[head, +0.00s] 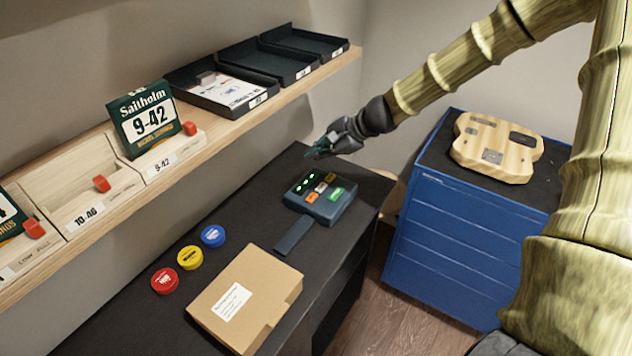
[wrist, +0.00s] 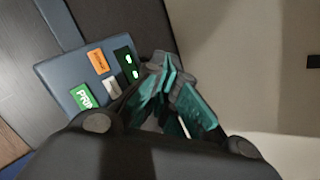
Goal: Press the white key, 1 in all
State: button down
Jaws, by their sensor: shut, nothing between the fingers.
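The label device (head: 322,196) is a blue-grey box on the dark bench, with a dark display showing green marks. On its top are an orange key (head: 312,198), a green key (head: 336,194), a brown-yellow key (head: 330,177) and the white key (head: 320,187) among them. In the wrist view the white key (wrist: 112,87) lies between the orange and green keys and the display, close to my finger. My gripper (head: 318,152) is shut and empty, above and behind the device in the head view. Its teal fingers (wrist: 172,90) partly cover the device's near corner in the wrist view.
A cardboard box (head: 262,318) and red (head: 165,281), yellow (head: 190,257) and blue (head: 213,236) round tins stand on the bench. A wooden shelf (head: 215,136) with trays and string packs runs along the wall. A blue cabinet (head: 440,240) bearing a wooden body stands right.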

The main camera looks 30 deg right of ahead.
jog(key=s, duration=0.2)
jog(key=b, duration=0.6)
send_over(320, 189)
notch_tip(320, 189, down, 7)
jog(key=shift+w+d+r, duration=0.1)
jog(key=shift+d, duration=0.05)
jog(key=shift+f+b, duration=0.65)
jog(key=shift+f, duration=0.3)
jog(key=shift+f, duration=0.15)
dwell(0.3)
jog(key=shift+f, duration=0.25)
jog(key=shift+f+b, duration=0.4)
jog(key=shift+b, duration=0.15)
dwell(0.7)
jog(key=shift+r, duration=0.1)
dwell(0.4)
jog(key=shift+r+p, duration=0.75)
